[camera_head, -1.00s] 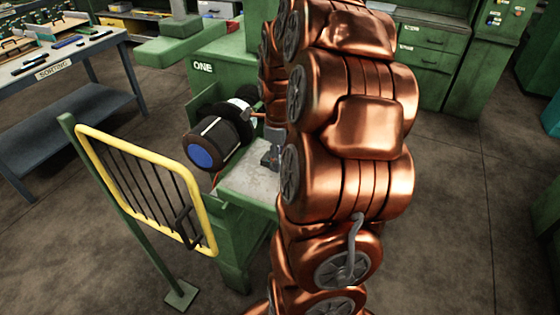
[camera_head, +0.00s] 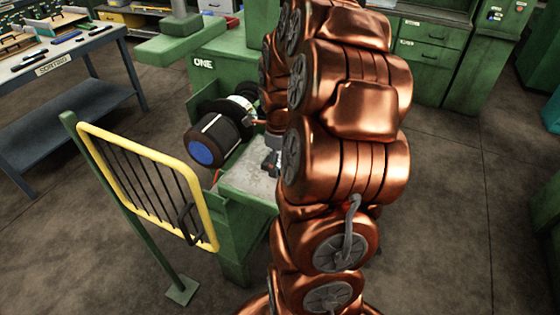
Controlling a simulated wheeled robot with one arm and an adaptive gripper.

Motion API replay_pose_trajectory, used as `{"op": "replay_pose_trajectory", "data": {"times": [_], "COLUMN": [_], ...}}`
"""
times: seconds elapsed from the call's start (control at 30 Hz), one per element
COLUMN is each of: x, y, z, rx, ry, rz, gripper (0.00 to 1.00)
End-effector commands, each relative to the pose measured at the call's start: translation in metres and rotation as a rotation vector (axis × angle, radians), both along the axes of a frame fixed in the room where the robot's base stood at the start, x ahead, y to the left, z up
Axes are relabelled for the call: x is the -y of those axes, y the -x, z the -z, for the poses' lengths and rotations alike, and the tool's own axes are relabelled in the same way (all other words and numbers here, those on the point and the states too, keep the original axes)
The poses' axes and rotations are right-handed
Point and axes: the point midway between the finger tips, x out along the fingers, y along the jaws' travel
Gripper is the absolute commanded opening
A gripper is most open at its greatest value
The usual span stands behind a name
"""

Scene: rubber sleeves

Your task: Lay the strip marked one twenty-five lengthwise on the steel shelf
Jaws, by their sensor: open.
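My copper arm hides much of the green machine marked ONE. The grey end of my gripper (camera_head: 270,162) shows only in part at the arm's left edge, low over a pale metal surface (camera_head: 245,182) on the machine. It is open; its fingertips are not clear, and I see nothing held. Left of it is a dark roller (camera_head: 212,141) with a blue end and a pale line along its side. I cannot make out a strip marked one twenty-five. The pale surface may be the steel shelf, but I cannot tell.
A yellow-framed barred guard (camera_head: 148,185) on a green post stands in front of the roller. A sorting table (camera_head: 60,75) with several small dark items is at the upper left. Green cabinets (camera_head: 432,50) stand behind. The floor at right is clear.

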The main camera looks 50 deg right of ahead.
Motion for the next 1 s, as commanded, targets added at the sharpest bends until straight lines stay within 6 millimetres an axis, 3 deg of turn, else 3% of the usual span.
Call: {"op": "replay_pose_trajectory", "data": {"times": [0.4,1.0], "x": [0.001,0.001], "y": [0.000,-0.001], "z": [-0.007,-0.094], "rx": [0.001,0.002], "ry": [0.002,0.004], "rz": [0.001,0.001], "gripper": [0.71,0.71]}}
